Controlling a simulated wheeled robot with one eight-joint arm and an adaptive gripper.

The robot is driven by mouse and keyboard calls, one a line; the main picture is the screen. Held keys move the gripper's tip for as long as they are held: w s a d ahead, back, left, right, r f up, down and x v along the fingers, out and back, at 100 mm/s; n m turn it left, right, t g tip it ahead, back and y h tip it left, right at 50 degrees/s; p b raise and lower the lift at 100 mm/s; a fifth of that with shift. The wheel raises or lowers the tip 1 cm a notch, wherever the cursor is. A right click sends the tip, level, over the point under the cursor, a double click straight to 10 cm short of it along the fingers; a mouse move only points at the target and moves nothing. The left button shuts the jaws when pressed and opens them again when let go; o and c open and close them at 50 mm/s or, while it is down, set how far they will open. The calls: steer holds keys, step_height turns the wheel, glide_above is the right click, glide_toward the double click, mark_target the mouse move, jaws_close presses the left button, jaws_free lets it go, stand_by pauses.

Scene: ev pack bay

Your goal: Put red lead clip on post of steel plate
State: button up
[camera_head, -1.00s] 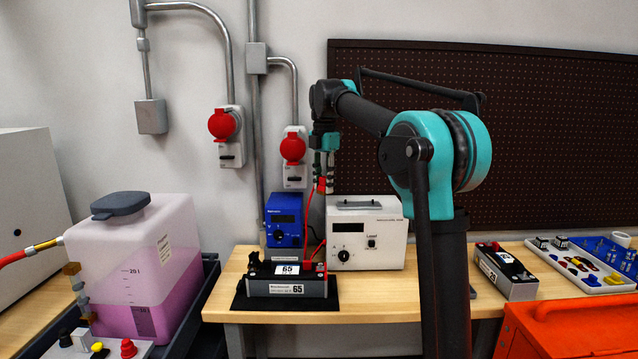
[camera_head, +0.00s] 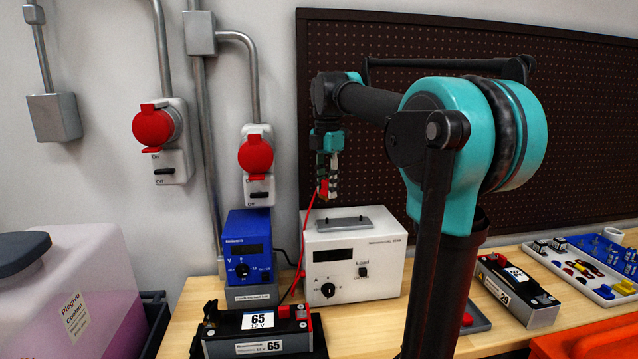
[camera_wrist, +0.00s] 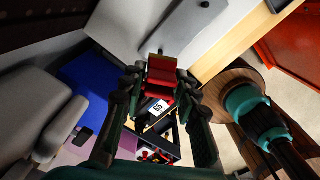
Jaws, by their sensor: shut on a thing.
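In the wrist view the clip (camera_wrist: 161,72) sits between the two fingers. A thin red lead (camera_head: 303,245) hangs from the clip down toward battery module 65 (camera_head: 262,334). A grey plate (camera_head: 479,315) with a red part on it lies on the bench right of my arm.
The white Load box (camera_head: 375,285) and a blue meter (camera_head: 235,258) stand at the back of the bench. Battery module 29 (camera_head: 527,308) and a parts tray (camera_head: 590,258) lie to the right. An orange surface (camera_head: 590,341) is at the lower right. A coolant tank (camera_head: 95,300) stands left.

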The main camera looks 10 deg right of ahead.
steer(key=shift+f, duration=2.9)
steer(key=shift+f, duration=0.9)
steer(key=o, duration=1.2)
steer(key=shift+o, duration=0.2)
